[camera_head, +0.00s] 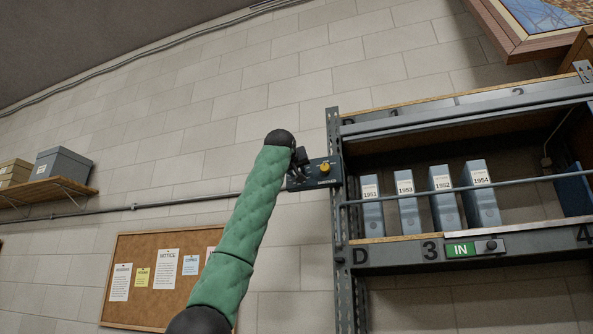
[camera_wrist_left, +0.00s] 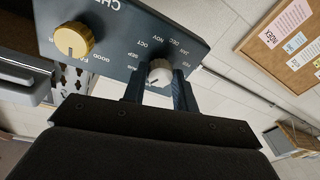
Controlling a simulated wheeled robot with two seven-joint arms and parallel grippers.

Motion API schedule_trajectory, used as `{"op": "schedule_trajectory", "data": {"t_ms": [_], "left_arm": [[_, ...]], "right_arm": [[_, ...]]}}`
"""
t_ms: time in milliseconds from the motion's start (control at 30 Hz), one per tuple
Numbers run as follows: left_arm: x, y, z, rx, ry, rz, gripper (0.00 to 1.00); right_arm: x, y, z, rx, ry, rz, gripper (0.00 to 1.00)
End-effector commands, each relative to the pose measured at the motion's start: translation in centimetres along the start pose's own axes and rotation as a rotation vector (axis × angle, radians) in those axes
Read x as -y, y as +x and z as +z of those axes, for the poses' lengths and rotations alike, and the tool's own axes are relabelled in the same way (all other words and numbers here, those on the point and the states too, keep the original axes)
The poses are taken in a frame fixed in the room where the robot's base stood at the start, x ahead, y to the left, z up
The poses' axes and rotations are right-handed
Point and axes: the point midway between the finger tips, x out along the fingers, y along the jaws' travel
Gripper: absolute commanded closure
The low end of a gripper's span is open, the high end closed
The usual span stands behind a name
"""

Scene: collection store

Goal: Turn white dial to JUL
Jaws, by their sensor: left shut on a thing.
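The white dial (camera_wrist_left: 160,73) sits on a dark control panel (camera_wrist_left: 115,30) in the left wrist view. Month labels such as SEP, OCT, NOV and DEC ring it; where its pointer stands is too small to tell. My left gripper (camera_wrist_left: 158,90) is shut on the white dial, one dark finger on each side. In the head view the panel (camera_head: 317,184) is fixed beside the shelf post. My left gripper (camera_head: 299,167) is at its left side, partly behind my green-sleeved arm, and the white dial is hidden there. My right gripper is not in view.
A gold dial (camera_wrist_left: 74,40) with GOOD beside it is on the same panel, close to the gripper. A metal shelf rack (camera_head: 400,249) with grey file boxes stands right of the panel. A cork notice board (camera_head: 140,245) hangs on the wall at lower left.

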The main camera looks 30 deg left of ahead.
Motion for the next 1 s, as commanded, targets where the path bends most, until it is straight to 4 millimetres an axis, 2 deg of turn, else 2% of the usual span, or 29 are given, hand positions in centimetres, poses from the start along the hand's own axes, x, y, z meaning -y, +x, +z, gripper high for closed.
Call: {"op": "schedule_trajectory", "data": {"t_ms": [433,467,567,867,1000], "left_arm": [[0.0,0.0,0.1,0.0,0.013,0.0,0.95],[0.0,0.0,0.1,0.0,0.013,0.0,0.7],[0.0,0.0,0.1,0.0,0.013,0.0,0.5],[0.0,-0.1,0.1,-0.001,0.013,0.001,0.5],[0.0,-1.0,0.2,-0.002,0.013,0.002,0.5]], "right_arm": [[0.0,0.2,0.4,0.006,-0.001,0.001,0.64],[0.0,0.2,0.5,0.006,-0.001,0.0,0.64],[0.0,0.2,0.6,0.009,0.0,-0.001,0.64],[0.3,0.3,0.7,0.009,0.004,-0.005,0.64],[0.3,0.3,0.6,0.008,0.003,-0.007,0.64]]}}
